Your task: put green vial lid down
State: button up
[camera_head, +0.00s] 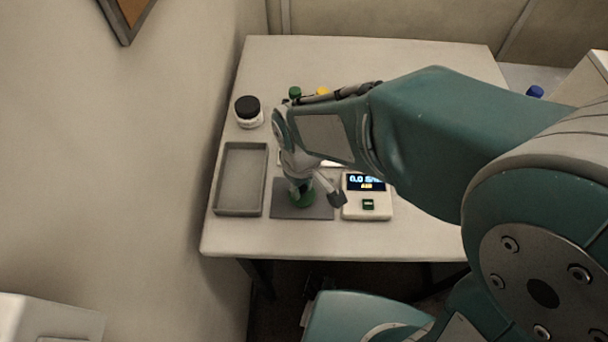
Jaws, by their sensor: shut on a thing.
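A green lid (303,199) shows low between the fingers of my gripper (314,196). My gripper points down over the dark grey mat (318,213) and is shut on the green lid. The lid is at or just above the mat; I cannot tell whether it touches. One dark fingertip shows to the right of the lid, near the scale. My arm and gripper hide part of the table behind the mat, and no open vial shows clearly.
A grey tray (222,182) lies left of the mat. A white scale (380,211) with a lit display stands close on the right. A black-lidded jar (248,112), another green cap (294,92) and a yellow cap (322,91) are farther back. The front table strip is clear.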

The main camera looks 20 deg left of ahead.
jog(key=shift+f, duration=0.35)
jog(key=o, duration=0.8)
jog(key=shift+f, duration=0.1)
jog(key=shift+o, duration=0.2)
notch_tip(320, 180, up, 12)
jog(key=shift+r, duration=0.2)
